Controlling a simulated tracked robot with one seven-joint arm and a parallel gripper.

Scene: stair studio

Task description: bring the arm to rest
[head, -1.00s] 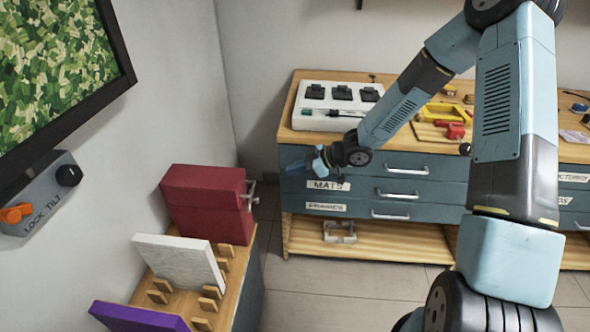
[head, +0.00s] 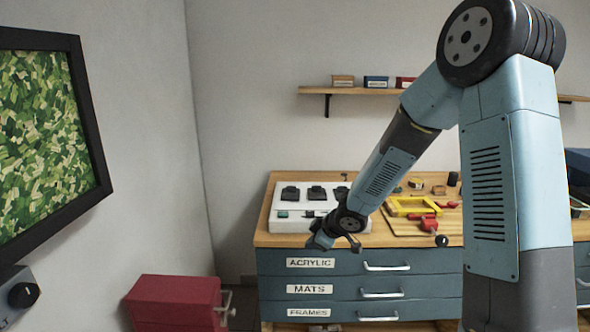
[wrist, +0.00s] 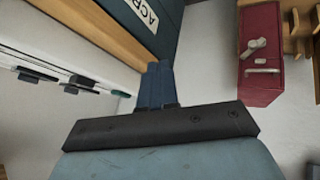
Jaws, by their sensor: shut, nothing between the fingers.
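My gripper (head: 322,240) hangs in front of the wooden top of the drawer cabinet in the head view, near its front left edge. In the wrist view my gripper (wrist: 157,84) shows its blue fingers pressed together with nothing between them. My arm reaches down to it from the upper right of the head view. The part of the cabinet directly behind the gripper is hidden.
A white board (head: 283,213) with dark blocks lies on the cabinet (head: 415,285), beside a yellow frame (head: 408,211) and a red clamp (head: 421,223). A red box (head: 172,303) stands at lower left. A shelf (head: 362,91) hangs behind. A framed green picture (head: 45,135) hangs left.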

